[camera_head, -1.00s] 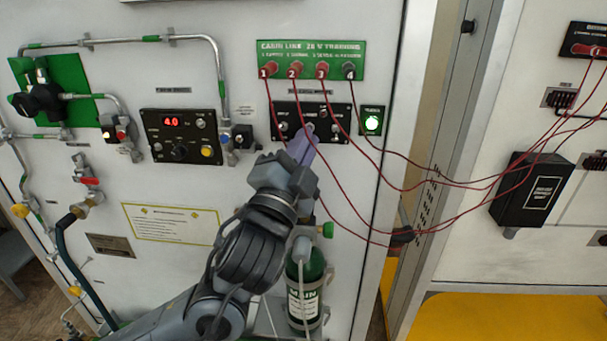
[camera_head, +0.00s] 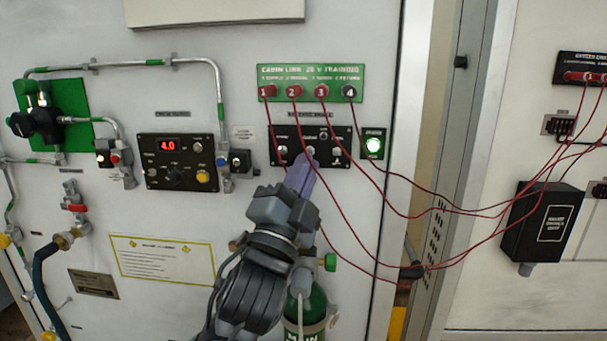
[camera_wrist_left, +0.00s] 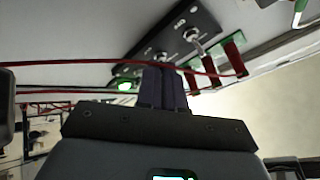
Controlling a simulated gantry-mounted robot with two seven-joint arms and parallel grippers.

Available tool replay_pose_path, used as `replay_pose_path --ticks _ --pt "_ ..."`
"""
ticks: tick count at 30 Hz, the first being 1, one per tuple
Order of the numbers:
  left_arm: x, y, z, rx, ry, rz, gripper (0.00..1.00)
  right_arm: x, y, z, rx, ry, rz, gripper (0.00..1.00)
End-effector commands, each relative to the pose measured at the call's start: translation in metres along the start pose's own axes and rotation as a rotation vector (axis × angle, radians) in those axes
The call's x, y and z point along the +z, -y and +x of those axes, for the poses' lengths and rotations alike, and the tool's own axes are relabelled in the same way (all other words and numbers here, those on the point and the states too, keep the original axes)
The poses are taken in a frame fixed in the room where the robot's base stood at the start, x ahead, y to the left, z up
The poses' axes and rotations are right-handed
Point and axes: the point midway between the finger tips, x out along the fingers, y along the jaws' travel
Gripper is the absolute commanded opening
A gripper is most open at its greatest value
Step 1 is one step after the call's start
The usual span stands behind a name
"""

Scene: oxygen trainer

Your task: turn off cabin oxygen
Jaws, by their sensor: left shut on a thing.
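A black switch panel (camera_head: 334,133) with several toggle switches is on the white wall panel, below the green cabin link plate (camera_head: 311,82). My left gripper (camera_head: 310,158) reaches up to its lower edge, and its purple-grey fingers are shut at the middle toggle. In the left wrist view the shut fingers (camera_wrist_left: 163,88) point at the switch panel (camera_wrist_left: 183,28); they cover the gripped toggle, so its position is hidden. A lit green lamp (camera_head: 373,145) is right of the panel. A display panel (camera_head: 178,180) at the left reads 4.0 in red. My right gripper is not in view.
A green cylinder (camera_head: 305,310) is below my left arm. Pipes and valves (camera_head: 42,124) fill the left side.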

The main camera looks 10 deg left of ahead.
Motion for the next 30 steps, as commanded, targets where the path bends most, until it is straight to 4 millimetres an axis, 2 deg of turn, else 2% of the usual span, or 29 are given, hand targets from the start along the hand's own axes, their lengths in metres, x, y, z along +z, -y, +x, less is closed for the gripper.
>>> replay_pose_path --ticks 2,3,8,20,23,30 --pt "0.000 0.000 0.000 0.000 -0.001 0.000 0.00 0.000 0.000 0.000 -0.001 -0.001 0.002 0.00" --pt "0.000 0.000 0.000 0.000 -0.001 0.000 0.10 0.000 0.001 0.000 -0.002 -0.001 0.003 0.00" --pt "0.000 0.000 0.000 0.001 0.000 0.000 0.33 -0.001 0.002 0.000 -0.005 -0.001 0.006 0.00" --pt "0.001 -0.001 -0.006 0.002 0.000 0.000 0.33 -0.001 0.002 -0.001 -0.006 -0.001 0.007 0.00" --pt "0.001 -0.001 -0.017 0.002 0.001 -0.001 0.33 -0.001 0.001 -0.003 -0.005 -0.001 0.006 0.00" --pt "0.000 -0.001 -0.058 0.004 0.001 -0.004 0.33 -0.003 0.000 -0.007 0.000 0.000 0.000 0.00"
